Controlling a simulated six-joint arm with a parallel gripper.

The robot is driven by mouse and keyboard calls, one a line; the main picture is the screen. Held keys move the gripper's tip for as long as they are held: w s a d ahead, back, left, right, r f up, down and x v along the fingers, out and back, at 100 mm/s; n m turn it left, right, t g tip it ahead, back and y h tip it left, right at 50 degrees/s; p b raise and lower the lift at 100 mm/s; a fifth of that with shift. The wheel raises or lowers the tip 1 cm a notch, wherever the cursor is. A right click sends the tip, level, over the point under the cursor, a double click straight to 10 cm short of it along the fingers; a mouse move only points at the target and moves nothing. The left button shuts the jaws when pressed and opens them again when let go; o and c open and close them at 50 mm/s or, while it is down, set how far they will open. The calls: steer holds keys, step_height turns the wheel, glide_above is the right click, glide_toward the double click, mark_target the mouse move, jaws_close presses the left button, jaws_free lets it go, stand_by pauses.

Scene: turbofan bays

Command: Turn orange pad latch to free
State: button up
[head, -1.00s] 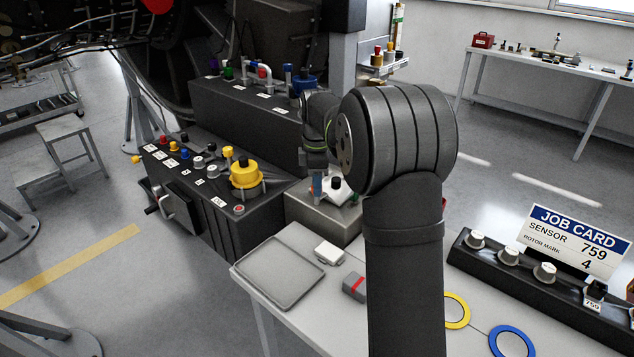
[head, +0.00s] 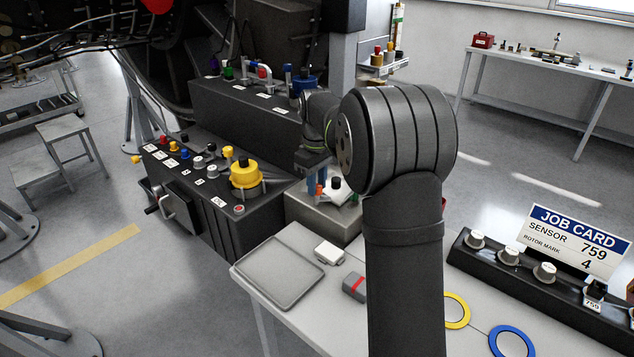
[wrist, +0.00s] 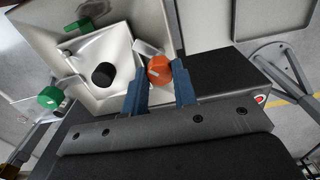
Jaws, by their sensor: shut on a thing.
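The orange pad latch (wrist: 159,69) is a round knob with a pale mark, at the corner of a light metal plate in the wrist view. My gripper (wrist: 160,80) has its two blue fingers on either side of the orange knob and is shut on it. In the head view the blue fingers (head: 316,183) reach down at the grey box (head: 315,215), with a bit of orange showing between them. The plate (head: 337,192) with its black knob (wrist: 103,75) lies on top of that box.
A black console with a yellow cap (head: 246,175) stands to the left. A tray (head: 279,272) and a small white box (head: 329,252) lie on the table in front.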

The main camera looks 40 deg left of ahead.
steer(key=m, duration=0.4)
steer(key=shift+m, duration=2.3)
steer(key=o, duration=1)
step_height(320, 180, up, 18)
steer(key=shift+f, duration=0.25)
step_height(320, 180, down, 18)
steer(key=shift+r, duration=0.25)
